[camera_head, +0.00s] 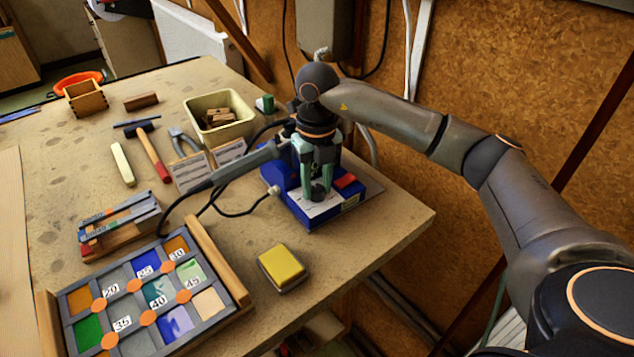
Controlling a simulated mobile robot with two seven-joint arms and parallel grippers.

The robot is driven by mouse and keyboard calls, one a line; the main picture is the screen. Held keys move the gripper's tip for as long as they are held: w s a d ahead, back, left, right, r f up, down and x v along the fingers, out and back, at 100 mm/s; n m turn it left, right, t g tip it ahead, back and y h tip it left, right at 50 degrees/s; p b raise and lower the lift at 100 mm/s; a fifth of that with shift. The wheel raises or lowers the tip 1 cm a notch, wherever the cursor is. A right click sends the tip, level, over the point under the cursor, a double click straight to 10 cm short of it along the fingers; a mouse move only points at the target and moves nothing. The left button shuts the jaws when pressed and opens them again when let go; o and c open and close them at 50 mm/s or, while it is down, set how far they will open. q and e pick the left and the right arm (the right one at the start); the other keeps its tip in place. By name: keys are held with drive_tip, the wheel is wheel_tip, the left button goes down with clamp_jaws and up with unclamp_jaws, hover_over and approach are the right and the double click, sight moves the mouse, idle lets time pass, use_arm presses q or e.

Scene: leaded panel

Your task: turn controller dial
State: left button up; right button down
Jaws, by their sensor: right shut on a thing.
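The blue controller (348,203) sits near the right edge of the workbench, with a light top face and a red switch (345,181). My right gripper (319,190) points down over it, its pale green fingers on either side of the dark dial (319,189). The fingers are shut on the dial, which they partly hide. A soldering iron (245,163) with a grey handle rests beside the controller, to the left of my gripper. The dial's marking cannot be read. My left gripper does not show.
The leaded glass panel (118,283) lies in a wooden frame at the front left. A yellow sponge (282,264) sits in front of the controller. A cream bin (222,104), hammer (152,153) and pliers (181,139) lie behind. Cables run around the controller. The wall is close on the right.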

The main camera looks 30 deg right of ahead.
sight(317, 188)
idle(0.4)
drive_tip(key=c, duration=0.5)
unclamp_jaws()
drive_tip(key=shift+r, duration=0.15)
wheel_tip(317, 188, up, 12)
drive_tip(key=shift+r+p, duration=0.15)
drive_tip(key=shift+p, duration=0.15)
